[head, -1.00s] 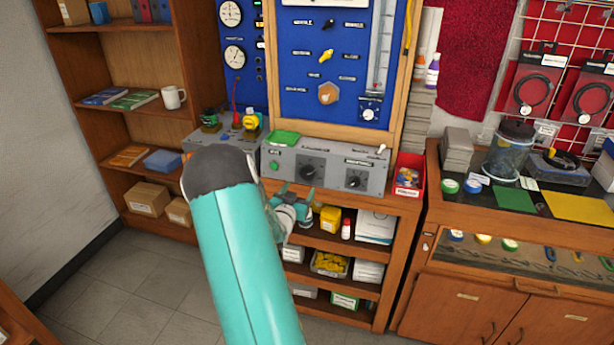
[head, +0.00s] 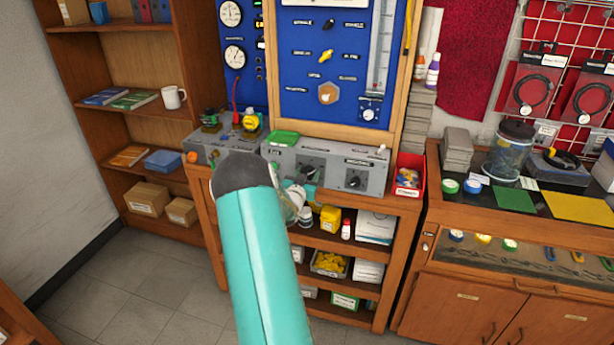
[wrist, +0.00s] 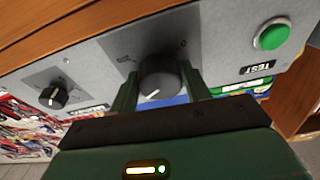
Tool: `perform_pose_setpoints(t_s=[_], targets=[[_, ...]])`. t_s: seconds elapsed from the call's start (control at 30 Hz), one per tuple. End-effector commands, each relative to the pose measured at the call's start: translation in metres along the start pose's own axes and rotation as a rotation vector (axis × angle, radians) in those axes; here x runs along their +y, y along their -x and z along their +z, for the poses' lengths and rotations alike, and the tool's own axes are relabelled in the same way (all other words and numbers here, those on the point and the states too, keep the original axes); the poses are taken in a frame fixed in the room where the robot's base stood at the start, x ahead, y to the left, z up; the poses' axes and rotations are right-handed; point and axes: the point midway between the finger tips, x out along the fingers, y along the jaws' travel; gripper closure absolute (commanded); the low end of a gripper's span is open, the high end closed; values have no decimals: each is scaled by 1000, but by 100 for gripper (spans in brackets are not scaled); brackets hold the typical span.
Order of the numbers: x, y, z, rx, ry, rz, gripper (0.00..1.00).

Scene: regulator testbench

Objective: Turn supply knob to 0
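The supply knob (wrist: 160,80) is a dark round knob on the front of a grey control box (head: 372,160). In the wrist view it sits between the two green fingers of my gripper (wrist: 160,84). The fingers are spread to either side of it, with a narrow gap appearing at each side, so I see no clear grip. A white line on the knob runs toward the lower left of the picture. A small 0 mark shows on the panel at the knob's upper right. In the head view my arm hides much of my gripper (head: 308,186).
A second dark knob (wrist: 53,96) and a green TEST button (wrist: 272,36) flank the knob on the panel. A red bin (head: 409,175) stands right of the box. Shelves with several small goods (head: 330,262) lie below. A blue gauge board (head: 300,70) rises behind.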

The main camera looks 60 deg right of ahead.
Motion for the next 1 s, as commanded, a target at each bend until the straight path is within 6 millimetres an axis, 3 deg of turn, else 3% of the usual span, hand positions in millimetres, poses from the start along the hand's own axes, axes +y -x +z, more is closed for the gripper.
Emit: perform_pose_setpoints(t_s=[0.03,0.1,0.57,1.0], targets=[[0,0,0,0,0,0,63],[0,0,0,0,0,0,77],[0,1,0,0,81,-18,76],[0,1,0,1,425,-88,76]])
